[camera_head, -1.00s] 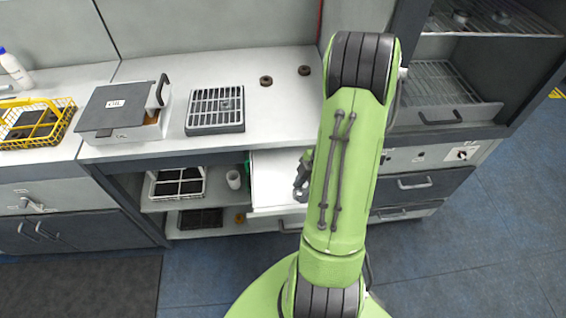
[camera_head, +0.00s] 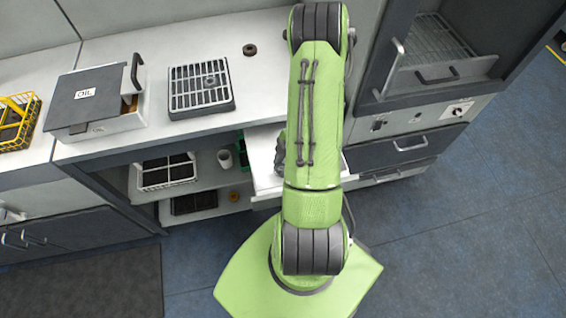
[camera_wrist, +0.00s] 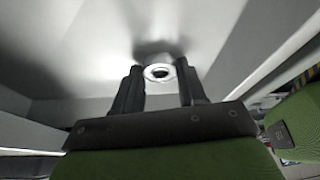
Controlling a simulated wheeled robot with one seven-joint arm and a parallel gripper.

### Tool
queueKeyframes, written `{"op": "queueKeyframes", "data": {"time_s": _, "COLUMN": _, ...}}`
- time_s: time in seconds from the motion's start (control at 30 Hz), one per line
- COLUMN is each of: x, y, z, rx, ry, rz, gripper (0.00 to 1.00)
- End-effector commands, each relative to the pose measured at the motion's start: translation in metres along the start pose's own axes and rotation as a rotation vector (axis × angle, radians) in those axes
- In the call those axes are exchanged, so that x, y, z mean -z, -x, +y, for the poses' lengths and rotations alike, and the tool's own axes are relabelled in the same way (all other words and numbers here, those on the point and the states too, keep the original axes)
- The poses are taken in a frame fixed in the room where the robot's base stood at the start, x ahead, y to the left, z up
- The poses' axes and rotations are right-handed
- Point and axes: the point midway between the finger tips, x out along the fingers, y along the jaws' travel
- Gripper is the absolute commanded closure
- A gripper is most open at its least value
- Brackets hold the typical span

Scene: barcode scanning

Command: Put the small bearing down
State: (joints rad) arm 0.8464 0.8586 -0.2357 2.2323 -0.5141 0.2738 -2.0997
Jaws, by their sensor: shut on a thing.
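My gripper (camera_wrist: 160,88) is shut on the small bearing (camera_wrist: 159,72), a pale metal ring with a dark hole, held between the fingertips in the wrist view. A pale surface with a dark shadow lies close behind it; I cannot tell whether they touch. In the head view my gripper (camera_head: 280,153) is partly hidden behind my green arm, over the open white drawer (camera_head: 262,178) below the counter. The bearing is hidden in that view.
A dark ring (camera_head: 250,49) lies on the counter. A grated tray (camera_head: 200,105) has a small round shape on it. Left are the oil box (camera_head: 112,122) and a yellow basket (camera_head: 25,138). The shelf below holds a white rack (camera_head: 165,184) and a cup (camera_head: 225,158). A wire-shelved cabinet stands right.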

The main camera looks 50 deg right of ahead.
Motion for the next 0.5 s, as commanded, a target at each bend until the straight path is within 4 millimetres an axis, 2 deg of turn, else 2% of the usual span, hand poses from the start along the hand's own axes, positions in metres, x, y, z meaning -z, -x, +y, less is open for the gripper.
{"op": "queueKeyframes", "data": {"time_s": 0.27, "x": -0.0007, "y": -0.0018, "z": 0.0003, "rx": -0.001, "ry": 0.001, "rz": 0.000, "gripper": 0.90}}
{"op": "queueKeyframes", "data": {"time_s": 0.3, "x": -0.0009, "y": -0.0022, "z": 0.0002, "rx": -0.001, "ry": 0.001, "rz": 0.000, "gripper": 0.58}}
{"op": "queueKeyframes", "data": {"time_s": 0.47, "x": -0.0004, "y": -0.0011, "z": 0.0002, "rx": -0.001, "ry": 0.001, "rz": 0.000, "gripper": 0.34}}
{"op": "queueKeyframes", "data": {"time_s": 0.5, "x": -0.0003, "y": -0.0011, "z": 0.0002, "rx": -0.001, "ry": 0.001, "rz": 0.000, "gripper": 0.34}}
